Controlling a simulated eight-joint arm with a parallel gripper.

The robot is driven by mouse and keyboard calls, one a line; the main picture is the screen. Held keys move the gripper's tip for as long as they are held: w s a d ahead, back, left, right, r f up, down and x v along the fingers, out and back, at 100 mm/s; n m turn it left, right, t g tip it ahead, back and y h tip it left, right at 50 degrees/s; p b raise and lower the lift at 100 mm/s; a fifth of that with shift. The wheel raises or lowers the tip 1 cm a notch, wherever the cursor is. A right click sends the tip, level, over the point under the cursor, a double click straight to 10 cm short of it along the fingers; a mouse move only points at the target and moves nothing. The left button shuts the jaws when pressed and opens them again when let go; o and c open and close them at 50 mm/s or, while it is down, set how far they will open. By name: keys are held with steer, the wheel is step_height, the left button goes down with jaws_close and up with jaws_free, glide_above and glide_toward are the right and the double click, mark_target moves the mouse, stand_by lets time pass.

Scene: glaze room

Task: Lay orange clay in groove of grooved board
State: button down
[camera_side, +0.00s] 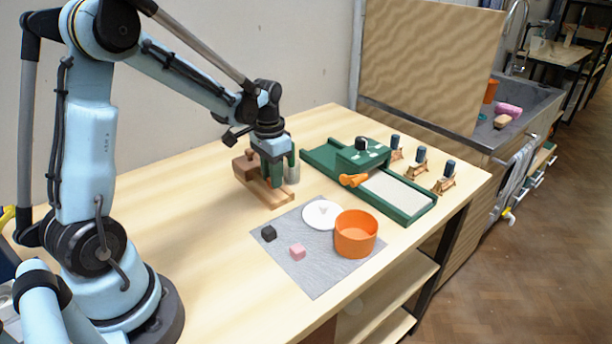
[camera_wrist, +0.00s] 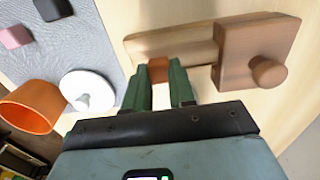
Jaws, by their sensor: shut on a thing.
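The grooved board (camera_side: 275,199) is pale wood and lies on the table under my gripper. In the wrist view the board (camera_wrist: 185,42) stretches across the top, with a wooden block and round knob (camera_wrist: 266,72) at its right end. My gripper (camera_side: 276,182) points down over the board. In the wrist view its green fingers (camera_wrist: 160,76) are shut on a small piece of orange clay (camera_wrist: 158,70).
A grey mat (camera_side: 313,273) holds a black block (camera_side: 269,233), a pink block (camera_side: 297,251), a white lid (camera_side: 318,216) and an orange pot (camera_side: 356,241). A green tray device (camera_side: 410,211) with several small wooden stands (camera_side: 417,168) is at right.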

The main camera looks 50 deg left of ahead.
steer(key=shift+f, duration=0.65)
steer(key=shift+f, duration=0.1)
steer(key=c, duration=0.9)
jaws_free()
steer(key=shift+c, duration=0.2)
step_height(320, 180, up, 12)
steer(key=s+d+t, duration=0.7)
steer(key=s+d, duration=0.1)
steer(key=d, duration=0.5)
steer(key=shift+d+f, duration=0.35)
